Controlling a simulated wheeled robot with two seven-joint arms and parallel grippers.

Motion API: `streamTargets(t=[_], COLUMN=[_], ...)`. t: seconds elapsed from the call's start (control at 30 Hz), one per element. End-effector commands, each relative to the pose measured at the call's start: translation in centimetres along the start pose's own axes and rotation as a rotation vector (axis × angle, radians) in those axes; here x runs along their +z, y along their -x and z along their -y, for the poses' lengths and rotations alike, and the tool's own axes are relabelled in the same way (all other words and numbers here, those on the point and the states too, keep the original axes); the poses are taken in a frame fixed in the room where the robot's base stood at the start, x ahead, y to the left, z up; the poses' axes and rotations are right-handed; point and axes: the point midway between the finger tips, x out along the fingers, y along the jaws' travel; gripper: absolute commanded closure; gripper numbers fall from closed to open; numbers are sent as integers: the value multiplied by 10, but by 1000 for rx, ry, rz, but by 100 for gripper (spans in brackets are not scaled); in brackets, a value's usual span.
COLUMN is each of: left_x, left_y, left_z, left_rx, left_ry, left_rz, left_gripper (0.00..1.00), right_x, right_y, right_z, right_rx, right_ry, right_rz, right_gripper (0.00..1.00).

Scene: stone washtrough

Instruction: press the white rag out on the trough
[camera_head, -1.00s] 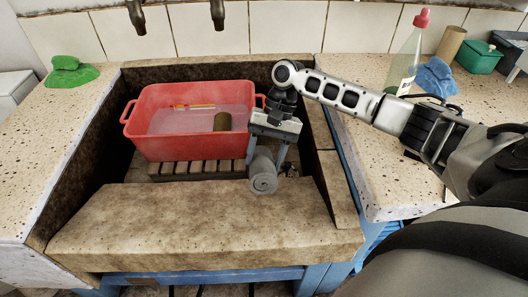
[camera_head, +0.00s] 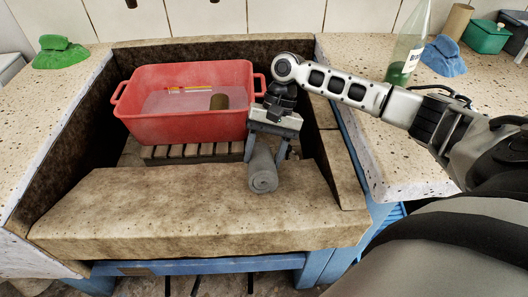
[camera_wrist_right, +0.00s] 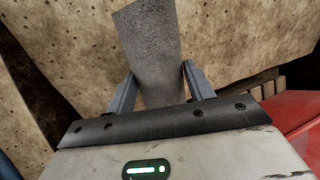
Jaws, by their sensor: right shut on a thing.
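In the right wrist view the roll (camera_wrist_right: 151,45) stands between the fingers (camera_wrist_right: 160,88) and reaches out over the speckled stone. The trough (camera_head: 150,210) is brown stone with a broad front ledge. The roll's near end is over the back edge of that ledge; I cannot tell whether it touches. My left gripper is not in view.
A red basin (camera_head: 185,128) with water and a brown cylinder (camera_head: 219,102) sits on a wooden slatted rack (camera_head: 190,151) in the trough. Green cloth (camera_head: 60,54) lies left; a bottle (camera_head: 405,50) and blue cloth (camera_head: 444,56) stand right. The front ledge is bare.

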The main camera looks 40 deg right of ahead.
Motion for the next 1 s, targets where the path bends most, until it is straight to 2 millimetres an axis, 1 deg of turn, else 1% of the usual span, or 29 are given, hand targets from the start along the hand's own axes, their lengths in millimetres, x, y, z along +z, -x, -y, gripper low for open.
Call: streamTargets(t=[0.4,1.0], left_x=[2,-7], left_y=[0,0], left_z=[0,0], left_rx=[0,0], left_ry=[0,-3], left_rz=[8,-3], left_gripper=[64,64], right_x=[0,0], right_y=[-3,-14], right_z=[-1,-4], right_rx=[0,0], right_ry=[1,0], right_rz=[0,0], right_gripper=[74,75])
